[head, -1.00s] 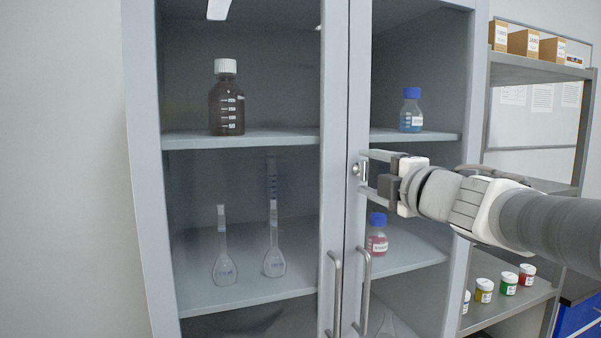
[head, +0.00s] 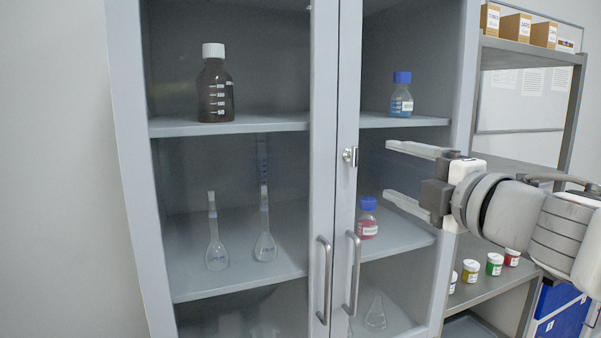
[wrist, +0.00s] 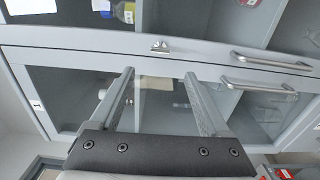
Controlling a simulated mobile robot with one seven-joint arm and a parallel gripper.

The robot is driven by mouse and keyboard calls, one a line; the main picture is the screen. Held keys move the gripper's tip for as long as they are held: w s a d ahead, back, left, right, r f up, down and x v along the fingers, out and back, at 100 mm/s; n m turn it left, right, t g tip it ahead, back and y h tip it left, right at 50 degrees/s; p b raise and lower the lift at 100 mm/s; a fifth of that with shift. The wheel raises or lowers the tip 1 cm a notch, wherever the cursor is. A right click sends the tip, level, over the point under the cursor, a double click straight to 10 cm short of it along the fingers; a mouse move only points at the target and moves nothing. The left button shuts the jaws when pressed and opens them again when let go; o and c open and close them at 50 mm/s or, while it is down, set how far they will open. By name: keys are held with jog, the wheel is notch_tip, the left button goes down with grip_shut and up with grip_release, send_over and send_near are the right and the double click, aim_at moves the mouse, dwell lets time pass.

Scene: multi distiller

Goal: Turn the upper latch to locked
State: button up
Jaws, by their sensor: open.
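The latch (head: 349,155) is a small silver piece on the right door's inner frame, at mid-height of the grey cabinet (head: 127,160). The latch also shows in the wrist view (wrist: 160,47), beyond my fingertips. Its knob's exact angle is too small to tell. My gripper (head: 388,170) is open and empty, to the right of the latch and apart from it, in front of the right door's glass. In the wrist view its two fingers (wrist: 159,72) are spread, with nothing between them but the door behind.
Two vertical handles (head: 326,280) hang below the latch on the closed-looking doors. Behind the glass stand a brown bottle (head: 215,90), a blue bottle (head: 401,97), a pink bottle (head: 367,222) and flasks (head: 216,250). A metal shelf (head: 530,55) with boxes and jars stands to the right.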

jog(key=v, duration=0.6)
jog(key=shift+s+p, duration=0.4)
jog(key=shift+p, duration=0.05)
jog(key=w+d+f+m+g+h, duration=0.1)
jog(key=d+f+m+h, duration=0.2)
jog(key=m+h, duration=0.35)
jog(key=d+f+m+g+h, duration=0.2)
jog(key=d+f+m+h, duration=0.15)
jog(key=m, duration=0.65)
jog(key=s+a+f+m+g+y, duration=0.2)
jog(key=s+a+f+g, duration=0.2)
jog(key=f, duration=0.4)
jog(key=s+a+f+m+g+y, duration=0.2)
jog(key=s+a+f, duration=0.4)
jog(key=f, duration=0.3)
jog(key=a+m+g, duration=0.1)
jog(key=g, duration=0.1)
jog(key=shift+s+a+g, duration=0.25)
jog(key=shift+a+g, duration=0.05)
jog(key=shift+a, duration=0.1)
jog(key=shift+r, duration=0.1)
